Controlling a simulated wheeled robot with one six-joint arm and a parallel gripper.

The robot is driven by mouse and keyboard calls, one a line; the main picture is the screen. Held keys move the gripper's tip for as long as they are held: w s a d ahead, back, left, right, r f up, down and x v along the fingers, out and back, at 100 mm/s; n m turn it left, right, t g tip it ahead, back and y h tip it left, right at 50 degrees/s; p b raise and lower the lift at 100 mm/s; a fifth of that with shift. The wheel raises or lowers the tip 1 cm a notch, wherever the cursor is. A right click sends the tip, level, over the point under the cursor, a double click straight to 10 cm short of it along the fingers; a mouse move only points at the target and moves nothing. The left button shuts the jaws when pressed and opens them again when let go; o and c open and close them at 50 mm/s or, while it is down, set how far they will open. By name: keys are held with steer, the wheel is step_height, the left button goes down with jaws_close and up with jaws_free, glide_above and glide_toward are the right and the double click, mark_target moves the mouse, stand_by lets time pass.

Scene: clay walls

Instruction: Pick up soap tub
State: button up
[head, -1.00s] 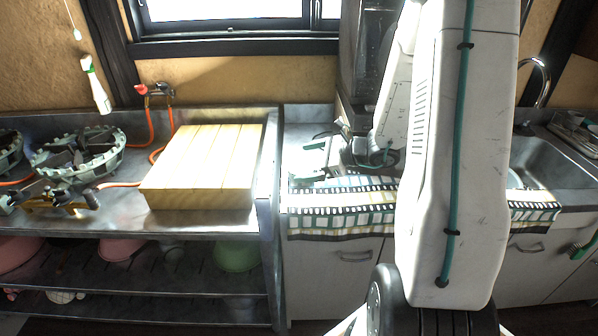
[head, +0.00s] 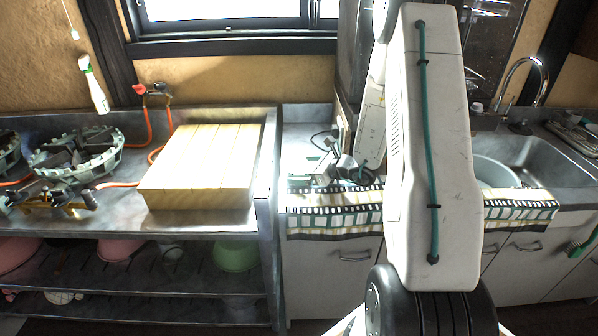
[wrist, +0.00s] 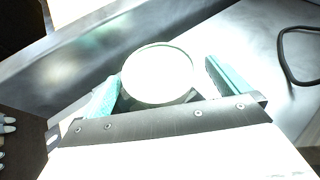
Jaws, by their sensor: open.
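A round tub with a white, overexposed top (wrist: 158,74), which I take for the soap tub, shows in the wrist view on the metal counter. My gripper (wrist: 163,72) is open, with one teal finger on the left of the tub and the other on the right. A gap shows between the tub and the right finger; the left finger is close to the tub, and I cannot tell if they touch. In the head view my gripper (head: 326,172) is low over the counter left of my arm, and I cannot make out the tub there.
A striped cloth (head: 335,214) hangs over the counter's front edge. A wooden block (head: 205,165) sits on the metal table to the left. A dark cable (wrist: 285,55) lies right of the gripper. A sink (head: 555,160) is at the right.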

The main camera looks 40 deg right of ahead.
steer(key=shift+c, duration=0.3)
steer(key=c, duration=1.1)
steer(key=shift+c, duration=0.2)
